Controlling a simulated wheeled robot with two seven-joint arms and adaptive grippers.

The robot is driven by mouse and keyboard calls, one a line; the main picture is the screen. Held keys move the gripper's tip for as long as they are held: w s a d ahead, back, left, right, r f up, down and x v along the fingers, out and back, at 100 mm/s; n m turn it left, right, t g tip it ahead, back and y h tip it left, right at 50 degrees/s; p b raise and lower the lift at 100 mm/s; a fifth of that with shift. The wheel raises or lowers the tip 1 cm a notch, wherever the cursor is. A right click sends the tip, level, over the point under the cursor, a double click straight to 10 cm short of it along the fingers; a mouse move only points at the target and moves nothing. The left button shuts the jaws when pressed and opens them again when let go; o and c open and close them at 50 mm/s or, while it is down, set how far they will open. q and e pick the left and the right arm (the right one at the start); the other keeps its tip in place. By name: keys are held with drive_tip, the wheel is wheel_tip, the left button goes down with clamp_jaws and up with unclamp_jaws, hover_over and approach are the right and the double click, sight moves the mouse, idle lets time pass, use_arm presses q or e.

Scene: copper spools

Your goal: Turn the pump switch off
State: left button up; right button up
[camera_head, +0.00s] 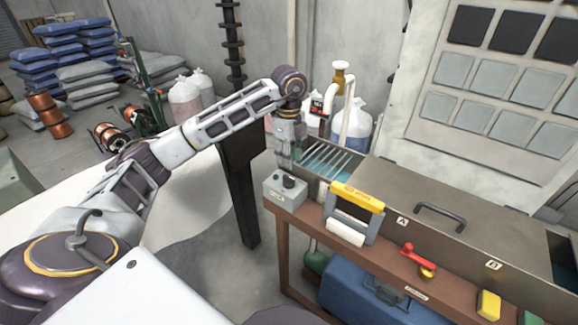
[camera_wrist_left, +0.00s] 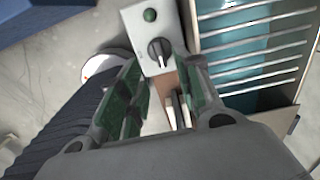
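The pump switch is a small pale grey box (camera_head: 284,192) on the near left corner of the brown bench, with a black rotary knob (camera_head: 289,181) on top. In the left wrist view the box (camera_wrist_left: 136,30) shows a dark green button (camera_wrist_left: 150,15) and the black knob (camera_wrist_left: 160,52) with a light pointer line. My left gripper (camera_head: 286,160) points down just above and behind the box. In the left wrist view its green-padded fingers (camera_wrist_left: 161,72) are apart, with the knob showing between and beyond their tips. I cannot tell whether they touch it. My right gripper is out of view.
A tank with slatted bars (camera_head: 330,160) adjoins the box. A yellow-handled tool (camera_head: 357,197) with a white roller (camera_head: 345,232), a red valve handle (camera_head: 418,256) and a yellow block (camera_head: 488,304) lie along the bench (camera_head: 300,232). A blue case (camera_head: 365,295) sits below.

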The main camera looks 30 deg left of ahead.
use_arm(q)
drive_tip(key=shift+r, duration=2.25)
